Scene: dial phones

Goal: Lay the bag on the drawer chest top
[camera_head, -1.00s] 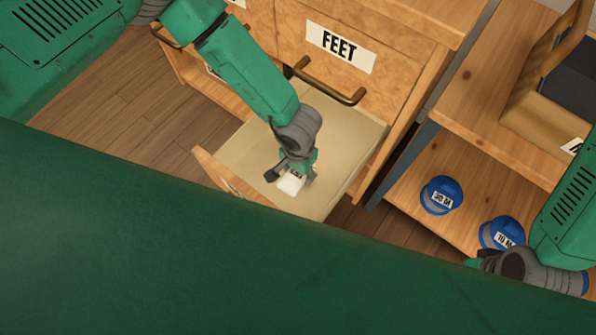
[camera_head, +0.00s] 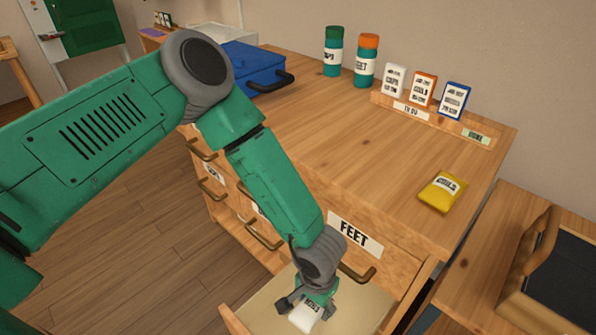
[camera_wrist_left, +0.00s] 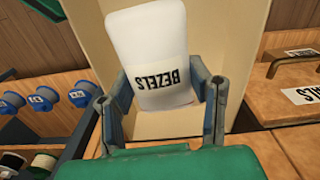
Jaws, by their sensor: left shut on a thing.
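My left gripper (camera_head: 305,304) is shut on a white bag (camera_wrist_left: 150,45) labelled BEZELS. In the left wrist view the bag is upright between the two fingers. In the head view the bag shows at the fingertips, over the open drawer (camera_head: 262,306) below the FEET label. I cannot tell whether the bag touches the drawer floor. The drawer chest top (camera_head: 330,140) is a wide wooden surface above and behind the gripper. A yellow bag (camera_head: 442,191) lies flat near its right front corner. My right gripper is out of the head view now.
A blue box (camera_head: 248,66) with a handle sits at the chest's back left. Two bottles (camera_head: 366,60) and a rack (camera_head: 425,110) with several small packets line the back. The middle of the top is clear. A lower wooden table (camera_head: 490,230) with a holder stands at right.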

